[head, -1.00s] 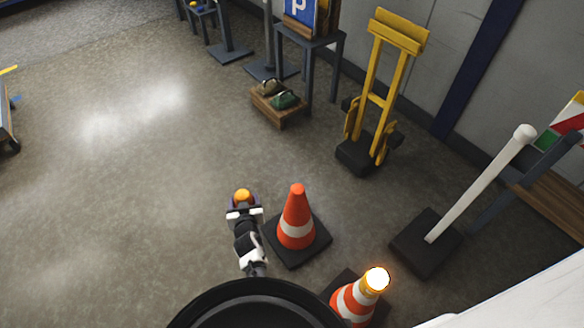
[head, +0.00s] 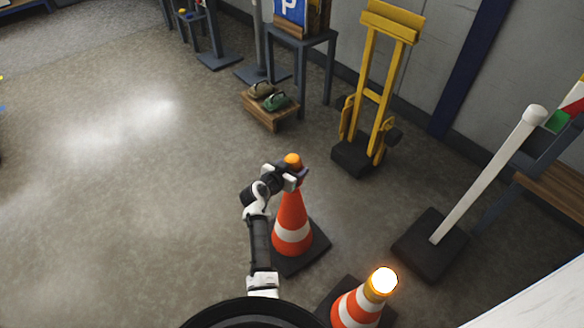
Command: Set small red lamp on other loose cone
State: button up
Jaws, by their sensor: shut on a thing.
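An orange-and-white traffic cone (head: 292,215) stands upright on a square black base in the head view. My gripper (head: 293,174) is at the cone's tip and shut on a small lamp (head: 292,160). The lamp's dome looks orange rather than red, and my fingers hide most of its body. The lamp is upright, directly over the tip in this view. I cannot tell whether it touches the cone. A second striped cone (head: 355,307) at the bottom carries a brightly lit lamp (head: 382,282) with a yellow body.
A white post (head: 487,175) on a black base stands to the right. A yellow hand truck (head: 375,90) stands behind, near the wall. A low wooden stand (head: 268,112) holds two dark items beside a table (head: 303,42). The floor at left is clear.

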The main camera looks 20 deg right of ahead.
notch_tip(320, 180, down, 5)
jog(key=b, duration=0.2)
jog(key=shift+b, duration=0.3)
jog(key=shift+f+b, duration=0.8)
jog(key=shift+b, duration=0.2)
jog(key=shift+f+b, duration=0.2)
jog(key=shift+b, duration=0.15)
jog(key=o, duration=1.3)
jog(key=shift+c, duration=0.2)
jog(key=shift+f, duration=0.1)
jog(key=p+v, duration=0.4)
jog(key=v, duration=1)
jog(key=shift+d, duration=0.1)
